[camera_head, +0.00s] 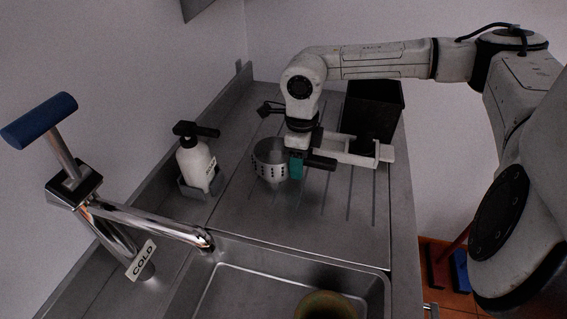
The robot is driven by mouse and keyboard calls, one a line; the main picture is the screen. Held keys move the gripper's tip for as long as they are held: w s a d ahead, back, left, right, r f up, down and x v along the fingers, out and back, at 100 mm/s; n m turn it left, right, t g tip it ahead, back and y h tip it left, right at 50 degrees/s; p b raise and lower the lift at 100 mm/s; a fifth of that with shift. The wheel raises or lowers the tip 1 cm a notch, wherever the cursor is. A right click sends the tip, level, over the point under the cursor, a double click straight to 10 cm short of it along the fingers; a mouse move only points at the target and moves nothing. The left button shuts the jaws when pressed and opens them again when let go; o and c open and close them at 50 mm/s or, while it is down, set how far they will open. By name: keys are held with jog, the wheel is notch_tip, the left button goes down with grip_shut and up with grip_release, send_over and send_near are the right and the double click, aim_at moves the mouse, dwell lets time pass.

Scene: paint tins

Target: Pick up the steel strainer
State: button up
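The steel strainer (268,160) is a small silver cup with rows of holes, on or just above the ribbed drainer left of the picture's centre. Its right side is partly covered by my gripper (298,165). A teal pad and a dark finger of my gripper sit right against or just in front of the strainer's right edge. I cannot tell whether the gripper touches it or is closed on it. The white body of the gripper reaches to the right, and the other finger is not clear.
A black bin (373,110) stands behind the gripper. A white pump bottle (195,165) sits in a grey holder at left. A chrome tap (150,220) with a blue handle reaches over the sink (250,285), which holds a round olive-rimmed thing (328,303). The right drainer (345,205) is clear.

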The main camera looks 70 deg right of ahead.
grip_shut()
jog(key=shift+r, duration=0.1)
dwell(0.3)
